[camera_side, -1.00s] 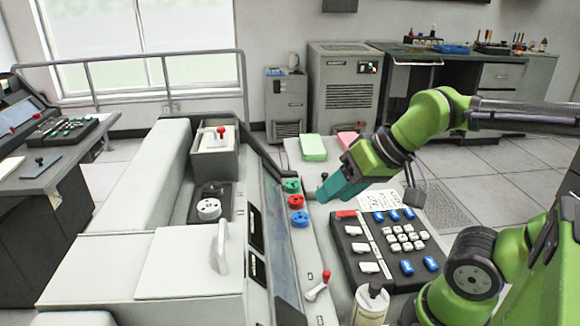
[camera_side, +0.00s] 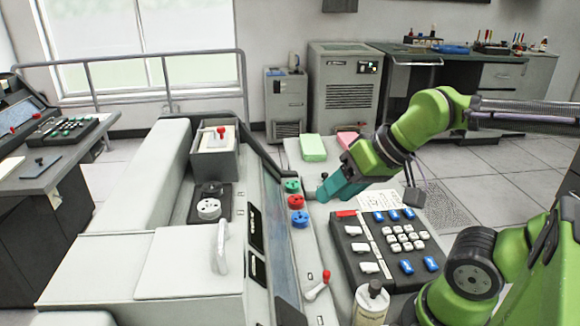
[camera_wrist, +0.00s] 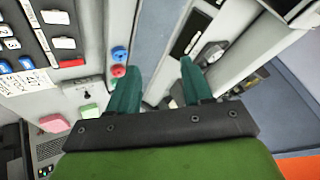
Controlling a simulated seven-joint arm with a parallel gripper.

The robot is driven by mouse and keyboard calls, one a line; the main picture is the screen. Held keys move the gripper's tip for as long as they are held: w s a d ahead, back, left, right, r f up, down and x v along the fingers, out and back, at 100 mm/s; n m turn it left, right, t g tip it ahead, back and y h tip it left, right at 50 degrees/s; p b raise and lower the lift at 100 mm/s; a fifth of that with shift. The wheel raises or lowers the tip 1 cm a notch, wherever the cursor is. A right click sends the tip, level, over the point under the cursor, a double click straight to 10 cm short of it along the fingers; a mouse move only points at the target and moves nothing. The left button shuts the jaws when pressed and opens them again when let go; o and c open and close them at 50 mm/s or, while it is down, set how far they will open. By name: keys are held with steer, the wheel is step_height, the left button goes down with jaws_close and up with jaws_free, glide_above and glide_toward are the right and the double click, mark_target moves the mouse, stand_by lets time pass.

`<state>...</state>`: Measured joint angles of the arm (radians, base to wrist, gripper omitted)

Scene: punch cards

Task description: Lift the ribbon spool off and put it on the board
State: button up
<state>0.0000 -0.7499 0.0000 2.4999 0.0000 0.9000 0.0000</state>
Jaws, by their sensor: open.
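The white ribbon spool (camera_side: 208,208) sits on a dark plate (camera_side: 195,216) in the console's recess, in front of a bare black hub (camera_side: 212,188). My gripper (camera_side: 322,193) is to the right of the spool, above the right-hand panel near the coloured knobs, apart from the spool. In the wrist view its two teal fingers (camera_wrist: 158,78) are spread with nothing between them. I cannot pick out the spool in the wrist view. I cannot tell for sure which surface is the board; the dark plate under the spool is one flat piece.
Green, red and blue knobs (camera_side: 297,202) line the console's edge between my gripper and the spool. A red-topped lever (camera_side: 222,132) stands behind the recess, a white handle (camera_side: 218,250) in front. A keypad (camera_side: 390,245) and a bottle (camera_side: 370,303) are at the right.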

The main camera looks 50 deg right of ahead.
steer(key=shift+o, duration=0.4)
steer(key=shift+f, duration=0.1)
steer(key=g+h, duration=0.2)
steer(key=g, duration=0.5)
glide_above(211, 187)
steer(key=d, duration=0.1)
steer(key=shift+s+f, duration=0.25)
steer(key=shift+f, duration=0.3)
steer(key=r, duration=0.1)
steer(key=w+r+m, duration=0.1)
steer(key=r, duration=0.1)
steer(key=shift+w+a+m, duration=0.15)
steer(key=shift+a+m, duration=0.15)
steer(key=shift+m, duration=0.1)
steer(key=shift+s+f, duration=0.35)
steer(key=shift+f, duration=0.15)
step_height(211, 187, down, 6)
steer(key=shift+f, duration=0.25)
steer(key=c, duration=0.7)
